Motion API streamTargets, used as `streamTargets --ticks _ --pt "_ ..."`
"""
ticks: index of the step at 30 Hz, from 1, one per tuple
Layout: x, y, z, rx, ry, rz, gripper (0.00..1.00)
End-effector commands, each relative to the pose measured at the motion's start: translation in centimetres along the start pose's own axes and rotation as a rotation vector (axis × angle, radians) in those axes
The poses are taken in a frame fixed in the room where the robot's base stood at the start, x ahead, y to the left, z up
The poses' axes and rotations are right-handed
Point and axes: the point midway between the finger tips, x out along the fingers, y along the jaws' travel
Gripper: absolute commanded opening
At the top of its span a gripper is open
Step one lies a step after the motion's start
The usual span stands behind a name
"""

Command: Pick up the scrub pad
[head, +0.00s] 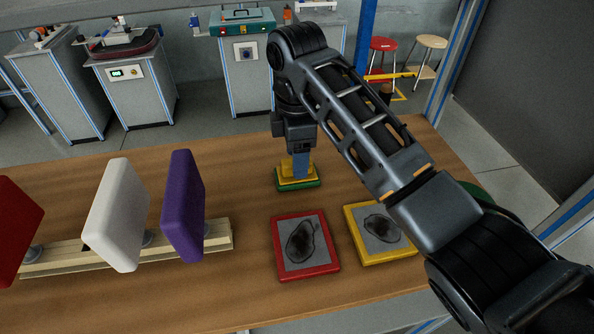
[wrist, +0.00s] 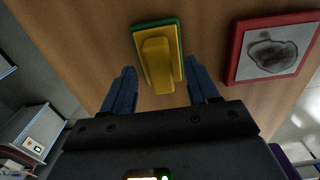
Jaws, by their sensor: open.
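The scrub pad (head: 297,184) has a green bottom, a yellow body and a raised yellow handle. It lies on the wooden table near its far edge. In the wrist view the pad (wrist: 141,44) lies ahead of my gripper, and the near end of its yellow handle shows between the fingers. My gripper (wrist: 162,78) is open, with one blue finger on each side and nothing gripped. In the head view my gripper (head: 300,164) points down right over the pad and hides part of its top. I cannot tell whether the fingers touch it.
A red-framed panel (head: 277,250) with a dark stain lies in front of the pad, and a yellow-framed one (head: 370,258) lies to its right. Red (head: 15,232), white (head: 118,215) and purple (head: 183,208) upright cushions stand on a wooden rail at left.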

Motion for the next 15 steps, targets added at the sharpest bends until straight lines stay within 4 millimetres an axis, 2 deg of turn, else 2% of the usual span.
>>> streamTargets --ticks 6,13,15 --pt "2.2 0.0 0.0 0.0 -0.001 0.0 0.6" --pt "2.4 0.0 0.0 0.0 -0.001 0.001 0.6" --pt "2.4 0.0 0.0 0.0 -0.001 0.001 0.55"
